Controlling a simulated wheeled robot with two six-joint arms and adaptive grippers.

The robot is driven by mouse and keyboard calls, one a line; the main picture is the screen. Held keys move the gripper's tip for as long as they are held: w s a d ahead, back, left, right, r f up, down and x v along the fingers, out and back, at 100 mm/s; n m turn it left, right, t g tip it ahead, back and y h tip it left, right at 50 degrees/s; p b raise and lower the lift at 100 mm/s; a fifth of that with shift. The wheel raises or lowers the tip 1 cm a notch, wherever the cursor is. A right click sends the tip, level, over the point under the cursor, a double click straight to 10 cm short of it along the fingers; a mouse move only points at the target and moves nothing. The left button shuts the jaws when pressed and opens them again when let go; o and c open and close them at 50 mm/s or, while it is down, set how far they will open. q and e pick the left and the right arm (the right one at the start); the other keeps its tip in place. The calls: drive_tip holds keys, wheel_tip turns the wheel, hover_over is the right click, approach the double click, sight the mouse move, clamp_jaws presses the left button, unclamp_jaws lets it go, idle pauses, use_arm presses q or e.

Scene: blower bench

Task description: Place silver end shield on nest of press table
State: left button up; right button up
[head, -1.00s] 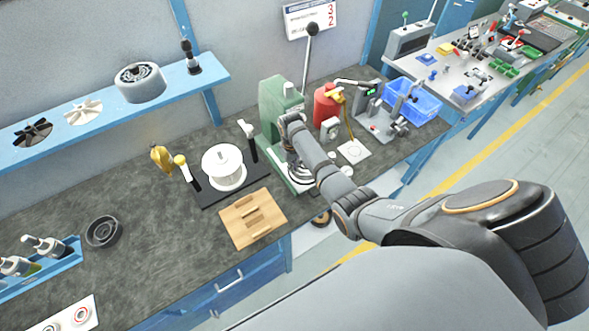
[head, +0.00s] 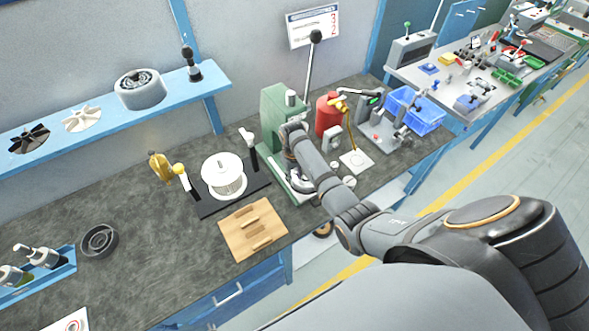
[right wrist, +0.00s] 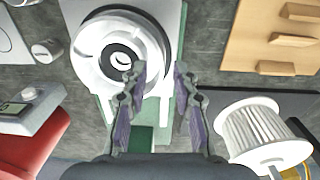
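The silver end shield (right wrist: 122,52) shows in the right wrist view as a round pale part with a dark-ringed centre hole. It appears to lie on the press table (right wrist: 170,15); its exact seating in the nest is hidden beneath it. In the head view the end shield (head: 301,183) is partly hidden by my arm, at the foot of the green press (head: 272,118). My right gripper (right wrist: 160,72) is open, its two fingers apart with nothing between them. Its left finger overlaps the shield's right edge in the picture; contact cannot be told. My left gripper is not in view.
A white spool (head: 223,174) and a wooden block board (head: 252,228) stand left of the press. A red container (head: 328,115) and a blue bin (head: 415,110) are to its right. The bench's left middle is mostly clear around a dark ring (head: 99,241).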

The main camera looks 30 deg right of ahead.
wheel_tip(320, 180, up, 10)
drive_tip(key=b, duration=0.1)
drive_tip(key=shift+a+r, duration=0.15)
drive_tip(key=shift+r, duration=0.1)
drive_tip(key=shift+s+f, duration=0.1)
